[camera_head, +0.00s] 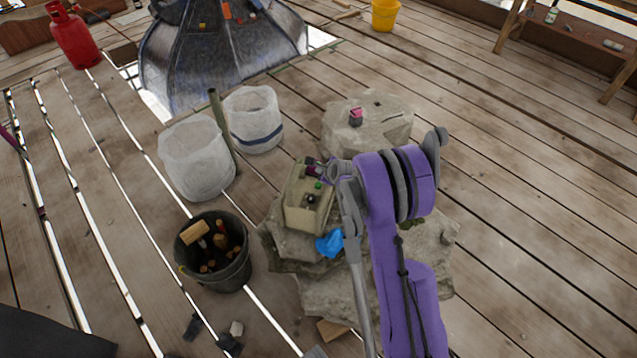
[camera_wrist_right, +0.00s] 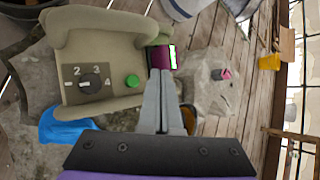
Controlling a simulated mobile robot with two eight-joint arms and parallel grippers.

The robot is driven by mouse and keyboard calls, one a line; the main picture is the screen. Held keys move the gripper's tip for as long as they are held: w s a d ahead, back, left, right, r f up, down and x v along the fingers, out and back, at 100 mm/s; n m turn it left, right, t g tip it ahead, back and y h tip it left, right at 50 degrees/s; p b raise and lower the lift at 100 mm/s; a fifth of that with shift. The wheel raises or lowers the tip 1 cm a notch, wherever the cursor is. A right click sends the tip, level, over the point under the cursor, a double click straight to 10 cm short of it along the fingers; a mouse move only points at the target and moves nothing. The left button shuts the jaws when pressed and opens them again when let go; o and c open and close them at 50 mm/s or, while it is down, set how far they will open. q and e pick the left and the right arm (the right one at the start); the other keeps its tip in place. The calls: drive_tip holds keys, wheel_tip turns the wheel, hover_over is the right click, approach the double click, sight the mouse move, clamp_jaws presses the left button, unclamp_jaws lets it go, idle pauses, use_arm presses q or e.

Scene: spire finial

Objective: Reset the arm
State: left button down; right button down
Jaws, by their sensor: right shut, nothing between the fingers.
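My purple right arm reaches in from the bottom of the head view. Its gripper (camera_head: 338,176) is beside the upper right of a beige control box (camera_head: 304,213) that sits on grey rocks. In the right wrist view, the slim grey fingers (camera_wrist_right: 160,78) are shut together with nothing between them. The box (camera_wrist_right: 104,36) shows there with a black dial (camera_wrist_right: 90,85) marked 2, 3 and 4 and a green button (camera_wrist_right: 132,81) left of the fingertips. A magenta device with a lit green strip (camera_wrist_right: 163,57) is just beyond the fingertips. I see no left gripper.
A blue cloth (camera_head: 330,243) lies beside the box. A dark bucket of tools (camera_head: 216,262) and two white sacks (camera_head: 198,160) stand to the left. Another rock (camera_head: 380,120) with a pink item is behind. The plank floor on the right is largely clear.

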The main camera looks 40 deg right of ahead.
idle(0.4)
drive_tip(key=s+a+r+n+g+y+p, duration=0.1)
drive_tip(key=s+a+r+n+p, duration=0.1)
drive_tip(key=s+a+r+n, duration=0.4)
drive_tip(key=s+a+r+n+g+y+p, duration=0.1)
drive_tip(key=s+a+r+n+p, duration=0.1)
drive_tip(key=a+r+n, duration=0.7)
drive_tip(key=s+a+r+n+p, duration=0.2)
drive_tip(key=s+a+r+n, duration=0.2)
drive_tip(key=s, duration=0.5)
drive_tip(key=s+a+r+n+g+p, duration=0.1)
drive_tip(key=s+a+r+n+p, duration=0.1)
drive_tip(key=s+a+n, duration=0.6)
drive_tip(key=shift+s+a+r+n+g, duration=0.15)
drive_tip(key=shift+s+r+n+g, duration=0.15)
drive_tip(key=shift+s+r+n, duration=0.75)
drive_tip(key=shift+s+f, duration=0.1)
drive_tip(key=shift+f, duration=0.05)
